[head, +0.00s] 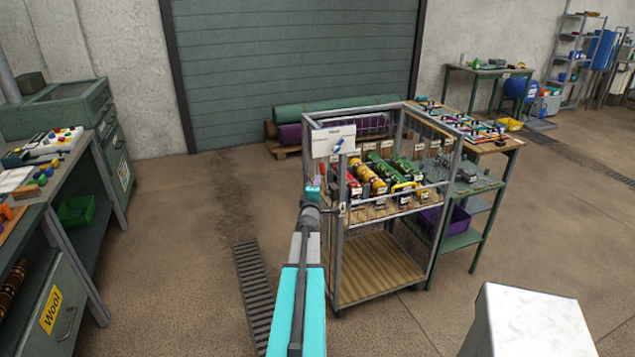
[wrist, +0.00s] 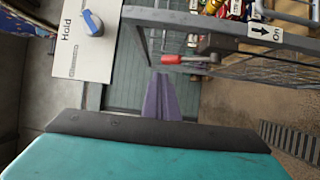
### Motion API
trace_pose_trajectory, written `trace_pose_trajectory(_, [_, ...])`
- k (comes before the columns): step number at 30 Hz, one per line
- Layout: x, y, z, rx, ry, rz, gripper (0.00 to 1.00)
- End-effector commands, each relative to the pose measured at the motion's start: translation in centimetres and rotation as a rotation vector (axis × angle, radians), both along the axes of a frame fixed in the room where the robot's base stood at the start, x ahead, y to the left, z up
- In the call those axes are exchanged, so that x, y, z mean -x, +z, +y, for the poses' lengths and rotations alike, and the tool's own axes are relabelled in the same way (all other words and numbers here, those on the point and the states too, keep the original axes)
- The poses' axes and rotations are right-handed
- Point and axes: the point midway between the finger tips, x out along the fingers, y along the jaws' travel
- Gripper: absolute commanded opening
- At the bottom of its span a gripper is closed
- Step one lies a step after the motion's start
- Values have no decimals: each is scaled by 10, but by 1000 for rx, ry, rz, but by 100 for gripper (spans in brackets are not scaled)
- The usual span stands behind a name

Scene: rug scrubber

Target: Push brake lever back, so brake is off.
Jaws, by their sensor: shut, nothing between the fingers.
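The brake lever (wrist: 176,60) has a red grip and a dark grey mount on the cart's frame, seen in the wrist view. Its red end points left in that view. A label with an arrow and the word "On" (wrist: 265,32) is on the rail to its right. I cannot clearly make out the lever in the head view. My gripper (wrist: 161,80) is shut and empty, its purple-grey fingertips just below the red grip in the wrist picture. Contact cannot be told. In the head view my gripper (head: 314,190) is at the cart's near left corner post.
The wire cart (head: 352,242) holds several coloured rolls on its upper deck. A white card reading "Hold" (wrist: 85,55) with a blue part is fixed to it. A green bench (head: 465,240) stands close right. Open floor (head: 200,250) lies to the left.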

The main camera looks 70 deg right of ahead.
Motion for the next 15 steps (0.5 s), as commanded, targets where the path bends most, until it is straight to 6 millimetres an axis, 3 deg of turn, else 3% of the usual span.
trace_pose_trajectory(6, [4,-1,19,0,0,0,0])
trace_pose_trajectory(15, [6,-1,27,0,0,0,0])
